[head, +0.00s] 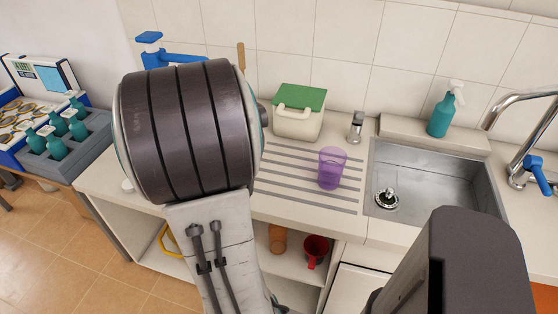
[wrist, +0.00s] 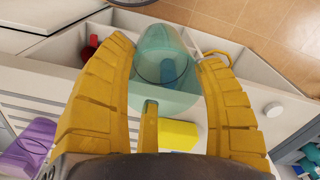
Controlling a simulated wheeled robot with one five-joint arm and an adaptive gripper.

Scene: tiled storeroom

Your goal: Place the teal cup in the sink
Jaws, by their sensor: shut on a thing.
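The teal cup (wrist: 160,62) is see-through and shows in the wrist view between the yellow fingers of my gripper (wrist: 167,52). My gripper is shut on it, above the counter's front edge and the open shelf. In the head view my arm hides both gripper and cup. The steel sink (head: 440,182) is at the right in the head view, with a drain in its floor. I see no cup in it.
A purple cup (head: 332,168) stands on the ridged drainer left of the sink. A green-lidded box (head: 300,120), a soap dispenser (head: 356,126), a spray bottle (head: 441,114) and a tap (head: 520,160) stand behind or beside. A red mug (head: 316,250) sits on the shelf below.

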